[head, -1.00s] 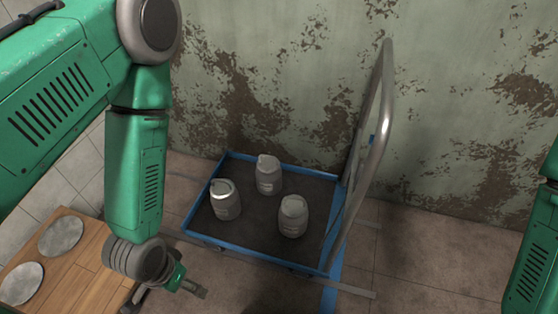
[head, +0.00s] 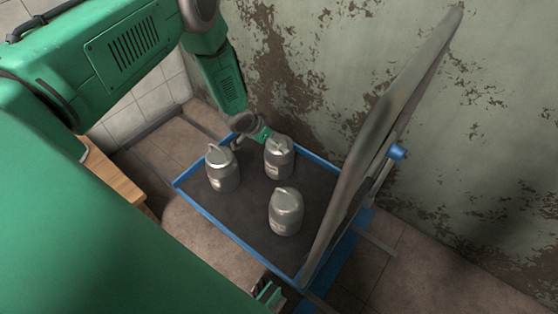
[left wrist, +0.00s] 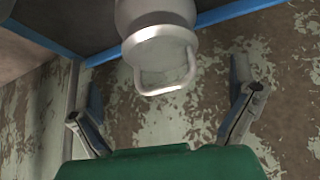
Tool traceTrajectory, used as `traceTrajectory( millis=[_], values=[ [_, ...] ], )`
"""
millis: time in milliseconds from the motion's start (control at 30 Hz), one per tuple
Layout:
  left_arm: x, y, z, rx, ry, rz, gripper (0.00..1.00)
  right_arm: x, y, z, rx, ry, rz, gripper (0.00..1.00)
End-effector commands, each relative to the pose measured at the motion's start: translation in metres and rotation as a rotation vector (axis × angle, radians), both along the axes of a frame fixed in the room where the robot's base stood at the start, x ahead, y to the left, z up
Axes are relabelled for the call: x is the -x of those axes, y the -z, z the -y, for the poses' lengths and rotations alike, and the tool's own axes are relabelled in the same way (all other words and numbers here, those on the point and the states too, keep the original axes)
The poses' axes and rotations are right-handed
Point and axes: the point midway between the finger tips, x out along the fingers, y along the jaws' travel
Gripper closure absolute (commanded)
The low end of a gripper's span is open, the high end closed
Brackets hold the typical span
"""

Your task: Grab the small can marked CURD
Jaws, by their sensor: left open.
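Three grey metal cans stand upright on a blue-rimmed cart: a left can (head: 222,171), a back can (head: 279,160) and a front can (head: 285,212). Their markings are too small to read, so I cannot tell which is CURD. My left gripper (head: 262,134) is at the back can's upper far side in the head view. In the left wrist view, a can with a looped handle (left wrist: 163,62) lies ahead, between the lines of my open left fingers (left wrist: 168,78), with nothing gripped. A green and dark part at the head view's bottom edge may be my right gripper (head: 268,292); its jaws are unclear.
The cart's blue rim (head: 222,219) surrounds a dark, bare bed between the cans. A peeling wall (head: 480,150) stands close behind. A wooden surface (head: 118,182) is at the left.

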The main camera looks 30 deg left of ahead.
Motion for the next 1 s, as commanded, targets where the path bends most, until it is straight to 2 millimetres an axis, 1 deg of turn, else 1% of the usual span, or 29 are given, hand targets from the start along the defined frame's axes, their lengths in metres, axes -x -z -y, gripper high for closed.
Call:
traceTrajectory(
  millis=[33, 167, 233, 400, 500, 600, 833, 867, 900, 967, 1000],
  values=[
    [-0.003, 0.007, 0.002, -0.001, -0.001, 0.000, 0.00, 0.000, 0.005, 0.000, 0.000, 0.000, 0.000, 0.60],
    [-0.008, 0.012, 0.003, -0.002, -0.001, 0.000, 0.00, 0.000, 0.007, 0.000, 0.001, 0.001, 0.000, 0.60],
    [-0.010, 0.018, 0.003, -0.001, 0.000, 0.000, 0.00, 0.000, 0.011, 0.000, 0.001, 0.001, 0.001, 0.60],
    [-0.023, 0.043, 0.003, 0.000, -0.002, 0.001, 0.00, 0.000, 0.030, 0.001, 0.001, 0.001, 0.001, 0.60],
    [-0.029, 0.053, 0.005, 0.002, 0.000, 0.001, 0.00, 0.000, 0.037, 0.001, 0.001, 0.001, 0.000, 0.60],
    [-0.033, 0.057, 0.006, 0.001, -0.002, 0.000, 0.00, 0.000, 0.040, 0.001, 0.001, 0.001, 0.001, 0.60],
    [-0.034, 0.055, 0.007, -0.001, -0.001, -0.001, 0.00, 0.000, 0.038, 0.001, 0.001, 0.001, 0.001, 0.60],
    [-0.034, 0.055, 0.007, -0.001, -0.001, -0.001, 0.07, 0.000, 0.038, 0.001, 0.001, 0.001, 0.001, 0.60],
    [-0.034, 0.055, 0.007, -0.001, -0.001, -0.001, 0.21, 0.000, 0.038, 0.001, 0.001, 0.001, 0.001, 0.60],
    [-0.034, 0.055, 0.007, 0.000, -0.001, -0.001, 0.42, 0.000, 0.038, 0.001, 0.001, 0.001, 0.001, 0.60],
    [-0.034, 0.056, 0.007, 0.000, -0.001, -0.001, 0.56, 0.000, 0.038, 0.001, 0.001, 0.001, 0.001, 0.60]
  ],
)
